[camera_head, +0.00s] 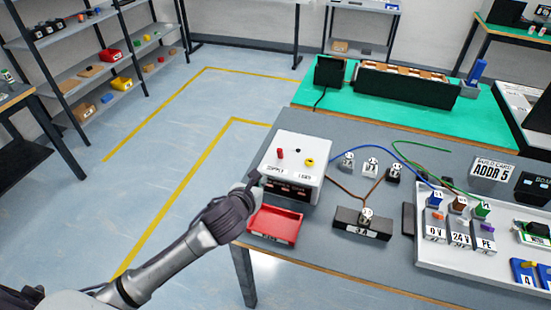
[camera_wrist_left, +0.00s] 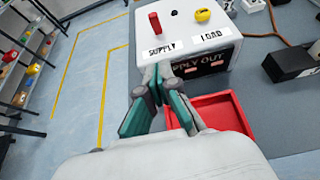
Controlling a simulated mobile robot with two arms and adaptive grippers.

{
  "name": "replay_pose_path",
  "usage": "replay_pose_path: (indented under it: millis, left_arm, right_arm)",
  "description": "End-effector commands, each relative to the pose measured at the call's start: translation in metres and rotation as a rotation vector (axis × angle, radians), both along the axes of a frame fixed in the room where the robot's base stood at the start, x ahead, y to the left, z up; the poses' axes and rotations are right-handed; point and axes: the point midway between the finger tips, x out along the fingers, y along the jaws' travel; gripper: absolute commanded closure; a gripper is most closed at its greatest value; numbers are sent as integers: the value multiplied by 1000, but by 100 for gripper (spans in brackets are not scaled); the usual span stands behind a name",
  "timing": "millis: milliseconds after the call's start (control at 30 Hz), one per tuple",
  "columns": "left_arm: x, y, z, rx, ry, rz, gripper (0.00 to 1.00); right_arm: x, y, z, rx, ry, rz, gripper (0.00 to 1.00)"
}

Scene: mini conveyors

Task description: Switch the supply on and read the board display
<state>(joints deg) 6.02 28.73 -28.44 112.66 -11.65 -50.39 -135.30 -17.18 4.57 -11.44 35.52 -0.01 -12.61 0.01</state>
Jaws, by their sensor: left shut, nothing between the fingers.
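The white supply box (camera_head: 316,178) stands at the left end of the grey table. On its top are a red lever (camera_head: 280,154), labelled SUPPLY in the left wrist view (camera_wrist_left: 155,23), and a yellow knob (camera_head: 309,161), labelled LOAD there (camera_wrist_left: 203,15). Its dark front panel (camera_wrist_left: 203,64) reads "SUPPLY OUT", partly covered by my fingers, with small reddish marks below. My left gripper (camera_head: 256,177) is shut and empty at the box's front left edge, apart from the lever. The board display (camera_head: 533,186) is dark at the right edge; its reading cannot be made out. My right gripper is not seen.
A red tray (camera_head: 273,226) lies just in front of the box. A black block (camera_head: 348,229) with brown wires stands right of it. The white panel (camera_head: 445,262) holds 0 V, 24 V and PE terminals. A card (camera_head: 492,169) reads ADDR 5. Open floor lies left.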

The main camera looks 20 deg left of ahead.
Motion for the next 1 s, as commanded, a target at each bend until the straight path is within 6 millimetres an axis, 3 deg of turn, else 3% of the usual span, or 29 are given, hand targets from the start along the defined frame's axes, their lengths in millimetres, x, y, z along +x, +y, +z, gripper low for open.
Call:
replay_pose_path:
  millis: [167,600,800,1000]
  left_arm:
    - [15,-1,-7,-4,1,3,100]
    - [90,-4,-43,-5,1,3,100]
    - [117,-5,-32,-5,0,3,100]
    - [126,-5,-30,-3,0,0,100]
  right_arm:
    - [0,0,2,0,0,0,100]
    - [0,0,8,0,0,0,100]
    - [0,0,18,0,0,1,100]
    - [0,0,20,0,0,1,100]
